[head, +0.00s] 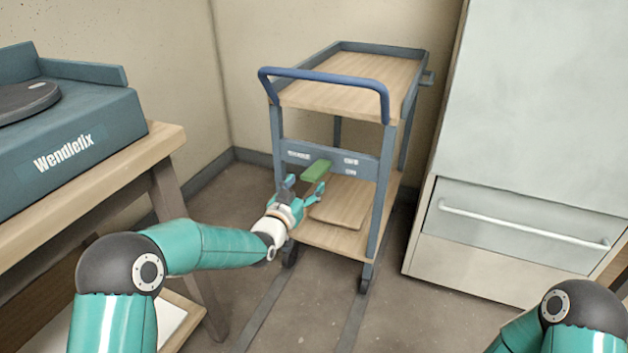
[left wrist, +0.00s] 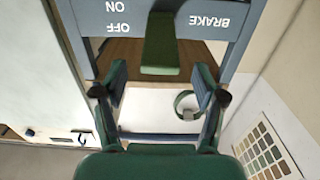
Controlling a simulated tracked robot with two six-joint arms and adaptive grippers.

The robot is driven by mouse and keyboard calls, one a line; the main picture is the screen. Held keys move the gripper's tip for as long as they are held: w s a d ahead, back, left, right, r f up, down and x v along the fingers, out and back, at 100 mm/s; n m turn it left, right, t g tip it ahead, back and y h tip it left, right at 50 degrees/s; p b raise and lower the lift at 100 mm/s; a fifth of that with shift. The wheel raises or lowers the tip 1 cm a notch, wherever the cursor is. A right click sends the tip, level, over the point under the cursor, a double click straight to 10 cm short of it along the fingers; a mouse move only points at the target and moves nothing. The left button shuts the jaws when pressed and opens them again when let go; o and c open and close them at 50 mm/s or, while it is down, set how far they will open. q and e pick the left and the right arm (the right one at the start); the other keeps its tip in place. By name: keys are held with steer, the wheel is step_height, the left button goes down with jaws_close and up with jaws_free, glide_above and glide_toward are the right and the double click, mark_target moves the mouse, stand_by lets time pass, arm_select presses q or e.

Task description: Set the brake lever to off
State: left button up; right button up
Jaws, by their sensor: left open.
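The brake lever (head: 316,171) is a green bar on the blue-grey end panel (head: 373,168) of a cart. White labels mark the panel: BRAKE on the left, OFF above ON on the right. In the left wrist view the lever (left wrist: 160,45) sits between the upside-down labels. I cannot tell which label it is set to. My left gripper (head: 304,187) is open just in front of the lever. In the left wrist view its fingers (left wrist: 160,90) are spread, with the lever's end roughly centred just beyond them, apart from both. My right gripper is not in view.
The cart has a blue push handle (head: 325,76) above the panel and a wooden lower shelf (head: 330,236). A bench (head: 165,140) with a Wendlefix machine (head: 75,135) stands left. A pale cabinet (head: 540,100) with a drawer bar stands right. Floor before the cart is clear.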

mark_target(308, 181)
arm_select(q)
steer(key=shift+x, duration=2.1)
